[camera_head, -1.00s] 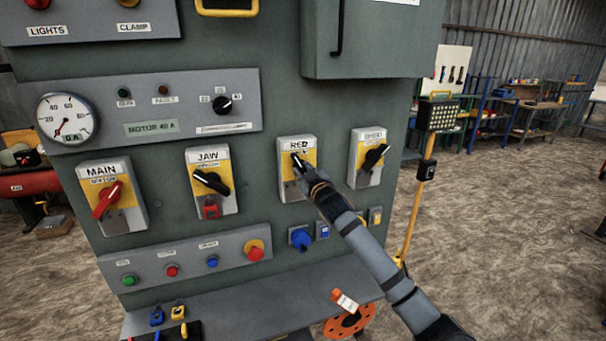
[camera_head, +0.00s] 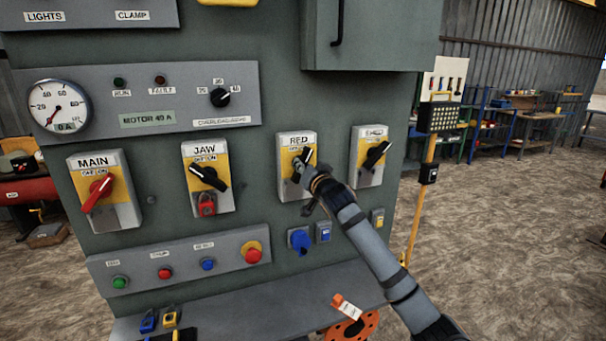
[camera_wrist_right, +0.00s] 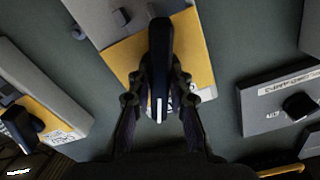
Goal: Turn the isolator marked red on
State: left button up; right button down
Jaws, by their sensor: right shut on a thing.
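The isolator marked RED (camera_head: 285,165) is a grey box with a yellow plate and a black rotary handle (camera_head: 308,154), on the green-grey panel. The handle's visible end points up and to the right, toward the ON side of the label. My right gripper (camera_head: 300,171) is at the handle from below right and hides its lower part. In the right wrist view the black handle (camera_wrist_right: 159,62) stands between the two fingers of my right gripper (camera_wrist_right: 160,98), which is shut on it. My left gripper is not in view.
The JAW isolator (camera_head: 219,150) with a red padlock (camera_head: 207,204) and the MAIN isolator (camera_head: 85,165) are to the left. Another isolator (camera_head: 366,175) sits close on the right. Push buttons, a blue plug (camera_head: 299,240) and a shelf (camera_head: 255,312) lie below.

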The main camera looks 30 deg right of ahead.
jog(key=shift+m+b, duration=1.25)
jog(key=shift+m, duration=0.65)
jog(key=c, duration=1.2)
grip_release()
jog(key=shift+v, duration=3.75)
